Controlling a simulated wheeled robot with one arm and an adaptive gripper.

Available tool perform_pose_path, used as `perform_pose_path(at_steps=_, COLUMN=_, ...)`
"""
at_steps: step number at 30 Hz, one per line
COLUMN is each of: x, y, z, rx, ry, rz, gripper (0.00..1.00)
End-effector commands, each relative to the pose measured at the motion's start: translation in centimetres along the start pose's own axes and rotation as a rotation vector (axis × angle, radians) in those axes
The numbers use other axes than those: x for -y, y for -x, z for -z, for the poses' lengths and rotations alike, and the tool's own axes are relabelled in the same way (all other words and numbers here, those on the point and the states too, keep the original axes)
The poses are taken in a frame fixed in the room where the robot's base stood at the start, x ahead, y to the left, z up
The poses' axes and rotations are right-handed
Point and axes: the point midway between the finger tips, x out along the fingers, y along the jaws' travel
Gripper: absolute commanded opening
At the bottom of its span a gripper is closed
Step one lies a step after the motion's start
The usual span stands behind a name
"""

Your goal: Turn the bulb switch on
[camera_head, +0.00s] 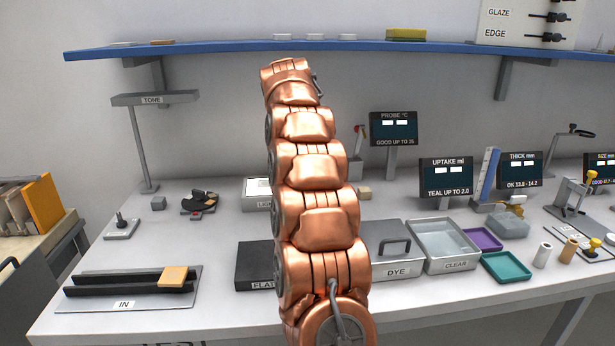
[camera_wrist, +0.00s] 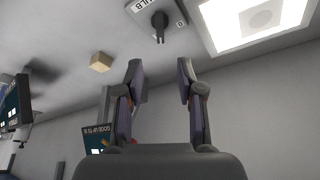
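The bulb switch (camera_wrist: 160,24) shows at the top of the wrist view as a dark knob with a stem on a pale plate. Part of the word BULB and another mark are readable on the plate. In the head view my copper arm hides it. My gripper (camera_wrist: 160,70) is open and empty in the wrist view, its two dark fingers spread apart. The switch appears beyond the gap between the fingertips, not touching them. My gripper cannot be made out in the head view.
A bright light panel (camera_wrist: 262,18) lies right of the switch in the wrist view; a small wooden block (camera_wrist: 100,62) lies left. In the head view, a display stand (camera_head: 393,129) rises behind the worktop (camera_head: 225,235), and a blue shelf (camera_head: 225,48) runs above.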

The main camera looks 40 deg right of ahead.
Motion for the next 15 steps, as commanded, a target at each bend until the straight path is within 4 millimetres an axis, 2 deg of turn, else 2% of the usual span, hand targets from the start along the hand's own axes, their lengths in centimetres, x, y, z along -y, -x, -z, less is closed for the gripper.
perform_pose_path(at_steps=6, x=0.0, y=1.9, z=0.0, rx=-0.001, ry=0.0, rz=0.001, gripper=0.38)
perform_pose_path(at_steps=15, x=0.0, y=2.2, z=0.0, rx=0.0, ry=0.0, rz=0.0, gripper=0.38)
